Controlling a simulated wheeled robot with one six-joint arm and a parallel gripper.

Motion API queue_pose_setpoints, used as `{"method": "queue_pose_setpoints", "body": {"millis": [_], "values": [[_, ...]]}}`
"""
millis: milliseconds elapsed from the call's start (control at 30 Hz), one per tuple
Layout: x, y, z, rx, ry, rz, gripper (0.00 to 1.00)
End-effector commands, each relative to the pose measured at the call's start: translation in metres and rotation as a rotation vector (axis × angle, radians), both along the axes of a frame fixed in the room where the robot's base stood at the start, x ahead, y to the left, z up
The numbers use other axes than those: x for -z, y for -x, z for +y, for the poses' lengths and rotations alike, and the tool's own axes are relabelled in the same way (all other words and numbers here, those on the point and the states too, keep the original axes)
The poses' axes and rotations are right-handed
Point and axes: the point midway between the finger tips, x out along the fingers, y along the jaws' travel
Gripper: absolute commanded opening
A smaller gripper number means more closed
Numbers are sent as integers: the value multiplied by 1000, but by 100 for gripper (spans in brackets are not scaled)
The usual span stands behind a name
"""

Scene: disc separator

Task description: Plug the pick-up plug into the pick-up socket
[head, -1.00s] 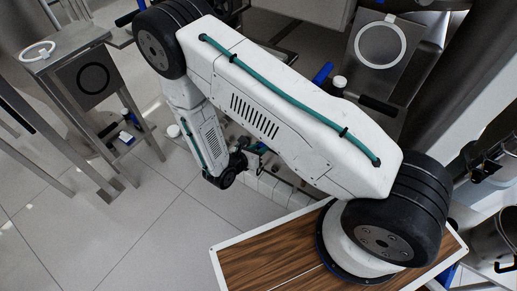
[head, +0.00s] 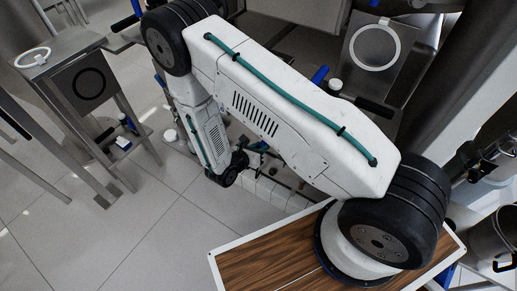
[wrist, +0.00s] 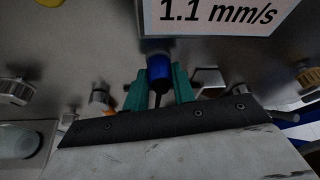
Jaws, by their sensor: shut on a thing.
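In the wrist view my gripper (wrist: 159,88) has two green fingers closed on a blue plug (wrist: 159,70) with a dark cable running back from it. The plug points at a grey metal panel (wrist: 105,40), just under a white sign reading "1.1 mm/s" (wrist: 218,14). I cannot tell which socket is the pick-up socket, nor whether the plug's front end touches the panel.
Knobs (wrist: 14,91) and a round clear part (wrist: 18,141) stand on the left of the panel in the wrist view. Another knob (wrist: 307,76) is on the right. In the head view, metal stands (head: 75,75) are at left, with open tiled floor (head: 150,225) below.

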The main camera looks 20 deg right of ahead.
Motion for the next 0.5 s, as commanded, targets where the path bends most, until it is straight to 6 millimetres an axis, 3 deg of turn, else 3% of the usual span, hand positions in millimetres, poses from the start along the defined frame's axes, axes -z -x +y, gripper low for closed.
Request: {"method": "queue_pose_setpoints", "body": {"millis": [33, 67, 133, 500], "values": [[0, -2, -2, 0, 0, -1, 0], [0, -2, -1, -1, 0, -2, 31], [0, -2, -1, -1, 0, -2, 51], [-2, 1, 4, -2, 0, -1, 51]]}}
